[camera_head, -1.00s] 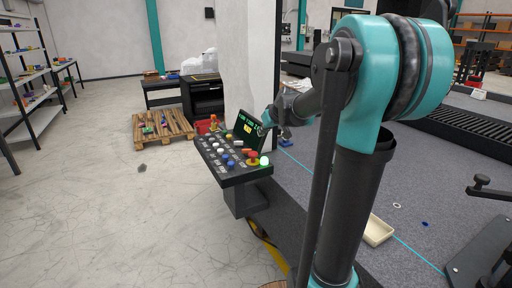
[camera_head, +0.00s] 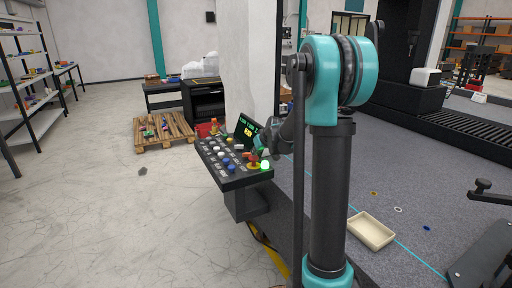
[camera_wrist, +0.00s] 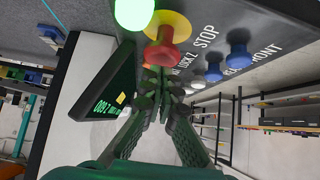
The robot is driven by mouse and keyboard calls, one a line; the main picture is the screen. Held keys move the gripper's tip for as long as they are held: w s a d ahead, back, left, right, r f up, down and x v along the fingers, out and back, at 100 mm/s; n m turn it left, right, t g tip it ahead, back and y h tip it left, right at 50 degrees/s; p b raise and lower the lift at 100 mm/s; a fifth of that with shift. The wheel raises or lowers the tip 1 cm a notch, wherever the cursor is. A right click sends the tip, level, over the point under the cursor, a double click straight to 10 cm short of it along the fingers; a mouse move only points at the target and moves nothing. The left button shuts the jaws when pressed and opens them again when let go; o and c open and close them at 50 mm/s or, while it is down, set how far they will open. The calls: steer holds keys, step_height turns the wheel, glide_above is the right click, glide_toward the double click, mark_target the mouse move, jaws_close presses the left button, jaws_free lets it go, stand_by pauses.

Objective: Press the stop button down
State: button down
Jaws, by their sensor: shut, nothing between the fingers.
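The stop button is a red mushroom head on a yellow ring (camera_wrist: 164,50), beside the "STOP" label in the wrist view. Its red head stands out from the ring. In the head view, the red and yellow button (camera_head: 253,166) is at the right front of the black control panel (camera_head: 233,184), partly hidden by my gripper (camera_head: 263,149). In the wrist view my gripper (camera_wrist: 155,76) is shut and empty, its tips right by the red head. I cannot tell whether they touch it.
A lit green button (camera_wrist: 133,10) is close beside the stop button. Blue buttons (camera_wrist: 238,54) are on the other side. The panel's tilted screen (camera_wrist: 112,100) rises near my fingers. A cream tray (camera_head: 371,231) lies on the granite bed to the right.

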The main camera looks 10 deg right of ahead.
steer(key=shift+f, duration=0.2)
steer(key=shift+s+f, duration=0.1)
steer(key=shift+f, duration=0.8)
steer(key=shift+s+f, duration=0.2)
steer(key=shift+s, duration=0.05)
steer(key=shift+r, duration=0.1)
steer(key=shift+w+r, duration=0.1)
steer(key=shift+r, duration=0.05)
steer(key=w+r+v, duration=0.2)
steer(key=v, duration=1.1)
steer(key=shift+a, duration=0.3)
